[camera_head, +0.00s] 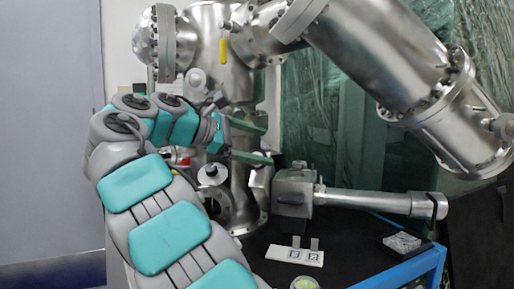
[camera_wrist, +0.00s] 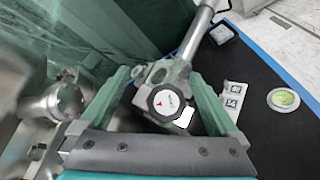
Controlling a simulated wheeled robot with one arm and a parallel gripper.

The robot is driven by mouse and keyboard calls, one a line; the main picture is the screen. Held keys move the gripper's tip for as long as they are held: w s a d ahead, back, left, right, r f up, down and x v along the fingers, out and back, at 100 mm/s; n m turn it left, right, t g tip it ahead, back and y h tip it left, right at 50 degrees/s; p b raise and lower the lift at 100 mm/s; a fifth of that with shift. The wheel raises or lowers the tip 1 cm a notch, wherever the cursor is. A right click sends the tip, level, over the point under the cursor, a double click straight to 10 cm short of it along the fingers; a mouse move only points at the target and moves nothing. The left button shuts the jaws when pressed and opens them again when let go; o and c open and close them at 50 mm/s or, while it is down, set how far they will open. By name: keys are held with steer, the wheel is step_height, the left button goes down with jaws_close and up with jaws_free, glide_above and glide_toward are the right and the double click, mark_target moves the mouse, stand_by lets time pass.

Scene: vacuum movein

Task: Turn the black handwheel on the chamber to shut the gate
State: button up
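The black handwheel (camera_wrist: 167,103) has a round, many-sided rim and a white face with a small red arrow. In the wrist view it shows between the two green fingers of my gripper (camera_wrist: 159,78), which stand well apart. A gap shows on each side of the wheel, and I see no contact. In the head view my gripper (camera_head: 268,145) points right, open, above and left of the grey metal valve box (camera_head: 295,185) on the chamber (camera_head: 238,195). I cannot clearly make out the wheel's face in the head view.
A metal tube (camera_head: 370,202) runs right from the valve box. A white plate with markers (camera_head: 295,256), a round dish with green contents (camera_head: 304,283) and a clear box (camera_head: 401,242) lie on the black tabletop. A large slanted cylinder (camera_head: 385,60) hangs above.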

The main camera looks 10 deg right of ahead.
steer(key=s+r+b, duration=0.1)
steer(key=s, duration=1.3)
steer(key=shift+s+r, duration=0.15)
steer(key=shift+s, duration=0.05)
steer(key=shift+w+b, duration=0.1)
steer(key=shift+b, duration=0.2)
